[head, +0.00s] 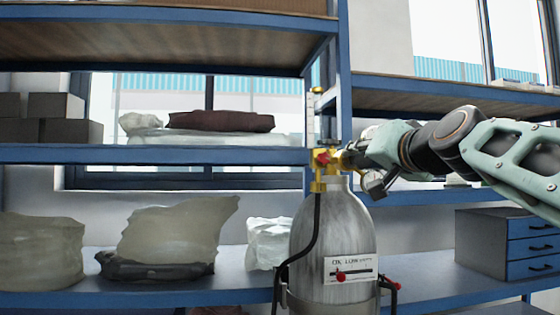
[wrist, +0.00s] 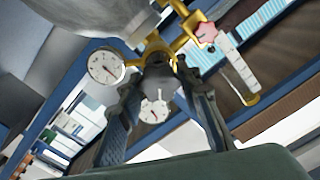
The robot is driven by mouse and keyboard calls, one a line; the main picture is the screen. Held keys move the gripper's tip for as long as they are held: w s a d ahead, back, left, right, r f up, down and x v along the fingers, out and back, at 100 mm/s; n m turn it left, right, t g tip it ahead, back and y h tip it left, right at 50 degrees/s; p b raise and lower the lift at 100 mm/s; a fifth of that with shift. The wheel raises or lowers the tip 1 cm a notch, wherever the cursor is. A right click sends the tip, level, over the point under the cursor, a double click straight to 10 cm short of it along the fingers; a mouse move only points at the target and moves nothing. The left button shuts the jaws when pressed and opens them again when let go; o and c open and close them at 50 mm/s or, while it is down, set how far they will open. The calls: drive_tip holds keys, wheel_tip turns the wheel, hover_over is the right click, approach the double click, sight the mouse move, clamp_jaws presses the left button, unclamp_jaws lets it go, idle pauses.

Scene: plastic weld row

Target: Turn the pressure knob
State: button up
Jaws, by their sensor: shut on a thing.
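A grey metal gas cylinder (head: 335,240) stands upright with a brass regulator (head: 326,182) on top. My gripper (head: 352,160) reaches in from the right to the regulator's right side. In the wrist view, my gripper (wrist: 160,88) has its two dark fingers on either side of a dark round knob (wrist: 158,82) on the brass body, and is shut on it. This appears to be the pressure knob; in the head view it is mostly hidden by my gripper. One white dial gauge (wrist: 105,66) is beside the fingers, another (wrist: 153,112) shows between them.
A small red star-shaped handle (head: 323,157) is on the regulator's front; in the wrist view it looks pink, beside a clear flow tube (wrist: 238,66). A black hose (head: 313,235) hangs down the cylinder. Blue shelving (head: 150,154) with wrapped bundles surrounds it. Blue drawers (head: 533,248) stand right.

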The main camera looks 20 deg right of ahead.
drive_tip(key=o, duration=1.2)
drive_tip(key=shift+c, duration=0.2)
drive_tip(key=v, duration=1.2)
drive_tip(key=shift+f, duration=0.15)
